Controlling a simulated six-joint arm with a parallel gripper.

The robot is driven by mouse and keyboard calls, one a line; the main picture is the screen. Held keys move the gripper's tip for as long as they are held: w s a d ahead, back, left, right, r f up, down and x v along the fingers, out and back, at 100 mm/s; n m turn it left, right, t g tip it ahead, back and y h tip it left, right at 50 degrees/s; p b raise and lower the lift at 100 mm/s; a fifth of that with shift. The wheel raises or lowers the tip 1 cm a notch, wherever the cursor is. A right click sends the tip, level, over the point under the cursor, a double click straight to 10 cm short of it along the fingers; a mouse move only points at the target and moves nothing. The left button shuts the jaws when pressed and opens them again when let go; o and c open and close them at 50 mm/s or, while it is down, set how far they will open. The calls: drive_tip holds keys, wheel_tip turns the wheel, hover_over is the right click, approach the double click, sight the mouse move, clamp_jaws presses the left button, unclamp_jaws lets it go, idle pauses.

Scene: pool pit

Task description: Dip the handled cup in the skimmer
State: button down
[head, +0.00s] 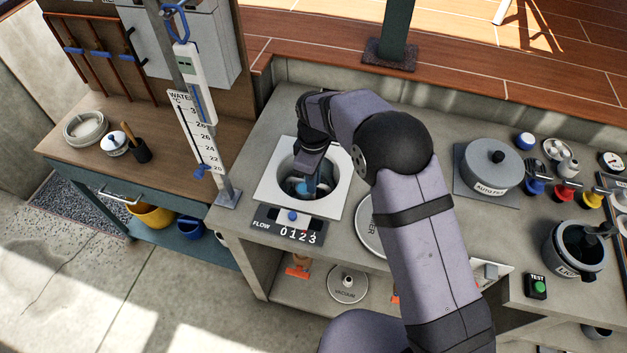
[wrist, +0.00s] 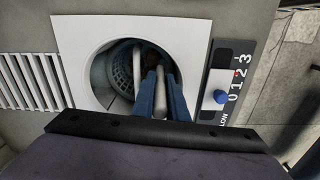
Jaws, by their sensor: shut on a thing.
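The skimmer is a round well in a square white plate (head: 268,187), and its plate also shows in the wrist view (wrist: 75,35). My gripper (head: 312,186) reaches down into the well from above. In the wrist view its two blue fingers (wrist: 161,97) are closed on a pale upright bar (wrist: 159,88), which looks like the handle of the cup. The body of the cup is mostly hidden below the fingers and inside the well. I cannot tell how deep it sits or whether it is level.
A perforated grey basket (wrist: 124,75) lines the well. A flow dial panel (head: 290,226) with a blue knob is at its front edge. A water gauge board (head: 194,128) stands to the left.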

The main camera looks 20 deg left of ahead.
drive_tip(key=shift+r+p, duration=3)
drive_tip(key=shift+r, duration=1.3)
drive_tip(key=shift+d, duration=0.1)
drive_tip(key=w+d+m+b, duration=0.1)
drive_tip(key=w+d+m, duration=0.2)
drive_tip(key=d+m, duration=1.1)
drive_tip(key=s+d+m, duration=0.1)
drive_tip(key=s+d, duration=0.2)
drive_tip(key=d, duration=0.8)
drive_tip(key=s+d+m+b, duration=0.1)
drive_tip(key=s+d, duration=0.3)
drive_tip(key=d, duration=0.8)
drive_tip(key=shift+s+f+m, duration=0.3)
drive_tip(key=shift+f+m, duration=0.05)
drive_tip(key=shift+m, duration=0.05)
drive_tip(key=shift+f, duration=0.15)
